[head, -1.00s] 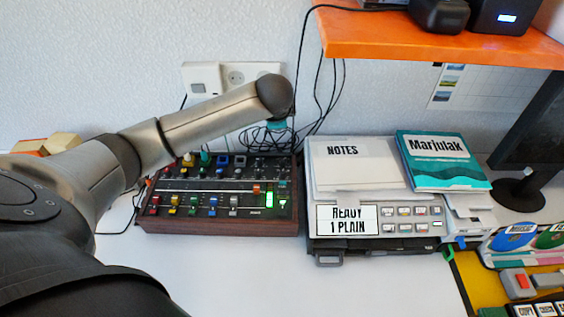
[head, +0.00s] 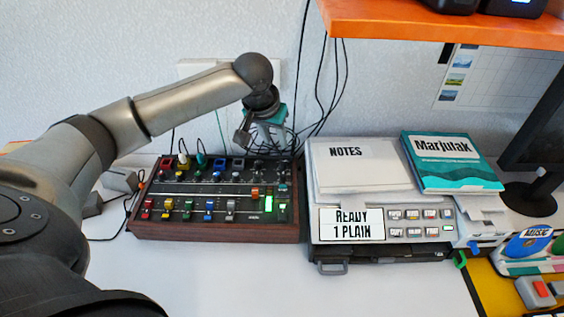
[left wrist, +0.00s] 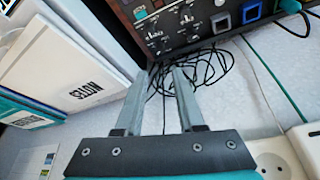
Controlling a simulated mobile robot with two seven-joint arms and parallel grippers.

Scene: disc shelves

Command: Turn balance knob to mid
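The mixer (head: 215,228) is a wood-sided black box on the white table, with rows of knobs, coloured sliders and a lit green display. Small dark knobs (head: 257,170) line its back right part; their labels are too small to read, so I cannot tell which is the balance knob. My left gripper (head: 262,120) hangs above the mixer's back edge. In the left wrist view its two fingers (left wrist: 158,88) are apart with nothing between them, pointing at black cables, and the mixer panel (left wrist: 190,25) with its knobs lies beyond. My right gripper is out of view.
A printer-like machine (head: 410,231) carrying NOTES papers and a teal Marjulak book (head: 452,160) stands right of the mixer. An orange shelf (head: 400,32) overhangs at upper right. Loose black cables lie behind the mixer. The table front is clear.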

